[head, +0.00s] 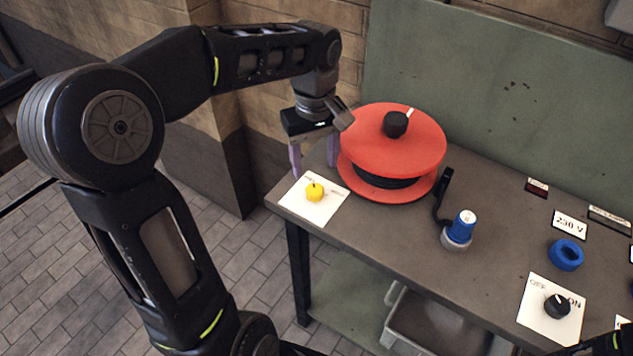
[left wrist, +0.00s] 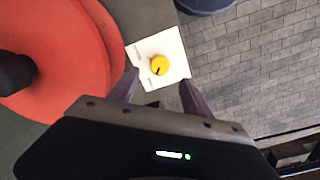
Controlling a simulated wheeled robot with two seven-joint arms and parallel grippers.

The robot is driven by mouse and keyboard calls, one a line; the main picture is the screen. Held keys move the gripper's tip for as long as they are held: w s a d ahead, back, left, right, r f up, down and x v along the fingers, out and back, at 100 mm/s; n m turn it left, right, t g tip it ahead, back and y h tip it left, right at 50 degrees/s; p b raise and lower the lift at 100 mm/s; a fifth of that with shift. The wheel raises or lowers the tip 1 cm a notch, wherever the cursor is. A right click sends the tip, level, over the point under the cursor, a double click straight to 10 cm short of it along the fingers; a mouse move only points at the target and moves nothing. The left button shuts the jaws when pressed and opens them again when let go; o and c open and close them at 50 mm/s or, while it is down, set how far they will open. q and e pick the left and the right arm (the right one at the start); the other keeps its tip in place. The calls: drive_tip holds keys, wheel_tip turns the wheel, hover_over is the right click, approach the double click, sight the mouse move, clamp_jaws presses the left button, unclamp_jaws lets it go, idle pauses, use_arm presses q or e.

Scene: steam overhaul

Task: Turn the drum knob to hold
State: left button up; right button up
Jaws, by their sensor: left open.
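The yellow drum knob (head: 314,192) sits on a white label plate (head: 325,211) at the table's left end. It also shows in the left wrist view (left wrist: 159,65), with a dark pointer mark; the plate's lettering is too small to read. My left gripper (head: 315,165) is open and empty, just behind and above the knob. In the left wrist view its two purple fingers (left wrist: 157,90) stand apart to either side, near the plate's edge. The red cable drum (head: 425,142) with a black handle knob (head: 396,124) stands right beside the gripper. My right gripper does not show clearly.
A blue plug (head: 462,225) on the drum's cable stands on the table (head: 400,240). Further right are a blue ring (head: 566,255), a 230 V sign (head: 569,224) and a black knob (head: 557,306) on a white OFF/ON plate. A grey bin (head: 420,325) is below.

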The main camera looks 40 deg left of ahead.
sight(315, 189)
use_arm(q)
drive_tip(key=shift+f+p, duration=0.35)
drive_tip(key=shift+f, duration=3.5)
drive_tip(key=shift+c, duration=0.5)
clamp_jaws()
